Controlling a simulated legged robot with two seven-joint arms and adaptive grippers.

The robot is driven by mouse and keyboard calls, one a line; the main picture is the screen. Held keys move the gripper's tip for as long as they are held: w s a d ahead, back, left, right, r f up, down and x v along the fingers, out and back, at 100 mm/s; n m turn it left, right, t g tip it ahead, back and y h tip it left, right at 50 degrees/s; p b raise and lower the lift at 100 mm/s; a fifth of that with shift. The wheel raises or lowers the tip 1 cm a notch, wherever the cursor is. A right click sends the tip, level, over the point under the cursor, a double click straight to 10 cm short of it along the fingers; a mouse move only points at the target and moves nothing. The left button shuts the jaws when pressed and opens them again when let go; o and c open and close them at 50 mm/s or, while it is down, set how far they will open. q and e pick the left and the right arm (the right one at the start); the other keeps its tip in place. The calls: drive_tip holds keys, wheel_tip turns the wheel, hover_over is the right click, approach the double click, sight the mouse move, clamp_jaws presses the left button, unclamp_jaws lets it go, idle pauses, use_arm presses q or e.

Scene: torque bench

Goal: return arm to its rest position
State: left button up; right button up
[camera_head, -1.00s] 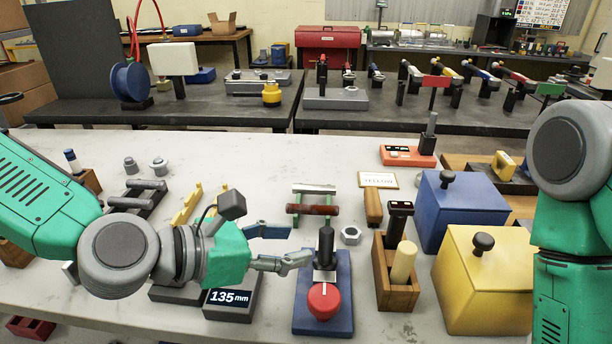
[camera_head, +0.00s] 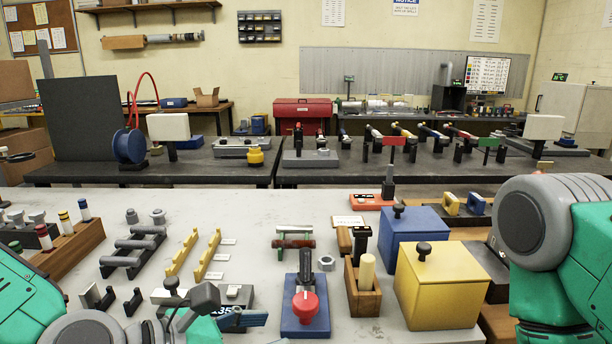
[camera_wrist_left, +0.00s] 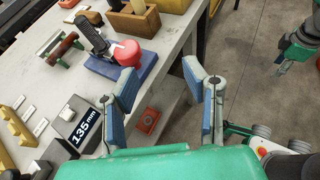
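My left arm comes in at the lower left of the head view, green with grey joints. Its gripper (camera_head: 255,322) is partly cut off by the bottom edge. In the left wrist view the two blue-grey fingers of my left gripper (camera_wrist_left: 165,85) stand wide apart with nothing between them. They are in front of the bench edge, with floor and a lower shelf behind. My right arm (camera_head: 560,240) stands at the right of the head view, upper part only.
The white bench (camera_head: 330,210) lies ahead. The wooden holder (camera_head: 362,296) and yellow box (camera_head: 440,285) stand right. Open floor (camera_wrist_left: 255,85) shows beyond the bench edge.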

use_arm(q)
drive_tip(key=s+a+f+m+g+y, duration=0.2)
drive_tip(key=s+a+f+m, duration=0.15)
drive_tip(key=f, duration=0.35)
drive_tip(key=s+a+f+m+g+y, duration=0.1)
drive_tip(key=s+a+f+m+y, duration=0.15)
drive_tip(key=f+m, duration=0.4)
drive_tip(key=s+a+f+m+g+y, duration=0.15)
drive_tip(key=s+f, duration=0.25)
drive_tip(key=f, duration=0.5)
drive_tip(key=s+a+f+m+g+y, duration=0.1)
drive_tip(key=s+a+f+m+y, duration=0.1)
drive_tip(key=s+a+f+m, duration=0.2)
drive_tip(key=s+a+f+m+g+y, duration=0.1)
drive_tip(key=s+a+f+m+y, duration=0.2)
drive_tip(key=a+m, duration=0.7)
drive_tip(key=shift+s+a+f, duration=0.5)
drive_tip(key=shift+s+f, duration=0.15)
drive_tip(key=shift+s, duration=0.45)
drive_tip(key=shift+w+g, duration=0.1)
drive_tip(key=shift+g, duration=0.15)
